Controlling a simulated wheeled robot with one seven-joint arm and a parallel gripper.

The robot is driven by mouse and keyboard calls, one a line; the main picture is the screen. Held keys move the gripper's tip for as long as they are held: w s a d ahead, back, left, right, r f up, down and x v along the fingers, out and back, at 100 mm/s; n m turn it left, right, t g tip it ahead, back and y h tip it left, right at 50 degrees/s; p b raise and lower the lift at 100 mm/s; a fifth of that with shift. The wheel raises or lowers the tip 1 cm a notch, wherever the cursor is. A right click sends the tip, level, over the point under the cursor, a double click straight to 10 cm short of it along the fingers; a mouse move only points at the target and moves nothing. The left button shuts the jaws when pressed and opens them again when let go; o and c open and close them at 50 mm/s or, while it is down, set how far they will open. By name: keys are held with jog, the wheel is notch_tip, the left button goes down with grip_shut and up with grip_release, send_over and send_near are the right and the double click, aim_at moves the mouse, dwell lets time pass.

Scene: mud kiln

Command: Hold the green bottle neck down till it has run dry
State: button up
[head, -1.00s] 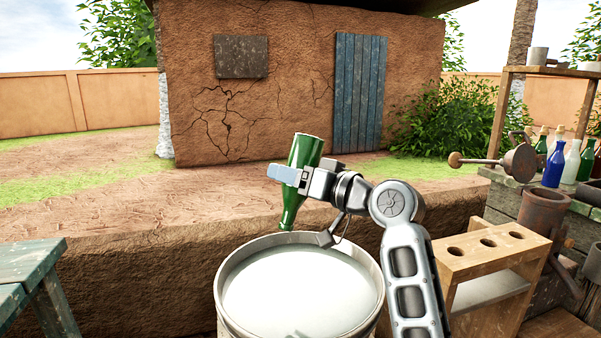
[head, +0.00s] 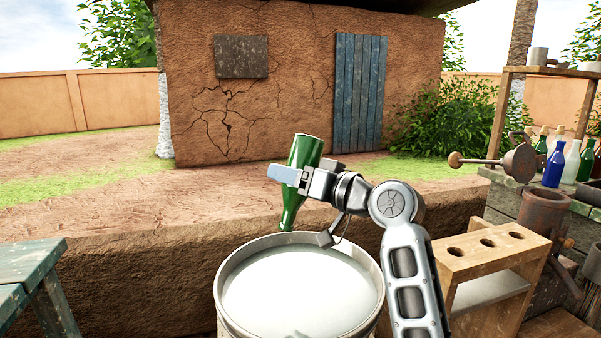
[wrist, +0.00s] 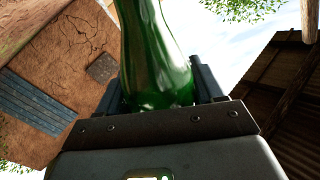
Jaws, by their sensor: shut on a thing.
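The green bottle (head: 308,150) is held neck down and slightly tilted in the head view, its base up and its mouth near the far rim of the drum. My gripper (head: 290,176) is shut around the bottle's body. The wrist view also shows the green bottle (wrist: 158,60) between the two fingers of my gripper (wrist: 160,95). The round metal drum (head: 222,290) below is full of pale, cloudy liquid. No stream from the mouth can be made out.
A wooden rack with holes (head: 490,262) stands right of the drum. Several bottles (head: 556,165) and a metal device (head: 520,160) are on a bench at the right. A green table (head: 30,262) is at the left. A mud wall (head: 290,90) with a blue door (head: 358,92) stands behind.

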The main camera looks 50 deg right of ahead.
jog(key=shift+r+m+p, duration=0.3)
jog(key=shift+m+p, duration=0.4)
jog(key=shift+p, duration=0.25)
jog(key=m+p, duration=0.3)
jog(key=shift+p, duration=0.35)
jog(key=m+p, duration=0.2)
jog(key=shift+m, duration=0.4)
jog(key=shift+f+m+p, duration=0.25)
jog(key=shift+m+p, duration=0.05)
jog(key=shift+p, duration=0.05)
